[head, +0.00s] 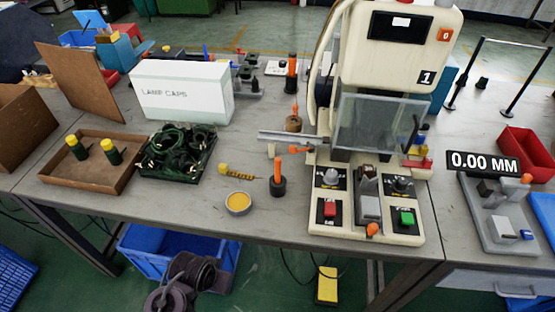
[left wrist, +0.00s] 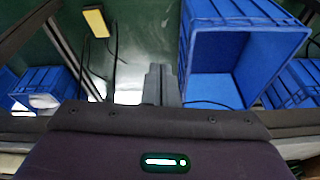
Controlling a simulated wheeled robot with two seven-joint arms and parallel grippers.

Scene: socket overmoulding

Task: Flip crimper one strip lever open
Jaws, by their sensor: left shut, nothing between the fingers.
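Crimper one (head: 385,60) is the cream machine marked 1, at the right of the middle in the head view, with a clear guard (head: 375,122) on its front. A small lever with an orange end (head: 301,150) lies about level at its left side. A black lever (head: 415,130) stands tilted at its right side, above a red part (head: 417,163). I cannot tell from a label which is the strip lever. My left gripper (left wrist: 160,72) is shut and empty in the left wrist view, over the floor beside a blue crate, away from the crimper. My right gripper is out of view.
The bench holds a lamp caps box (head: 180,92), a black tray of cables (head: 178,152), a yellow dish (head: 238,203) and an orange-handled tool in a black holder (head: 278,175). A blue crate (left wrist: 245,40) stands below. The bench front left of the dish is clear.

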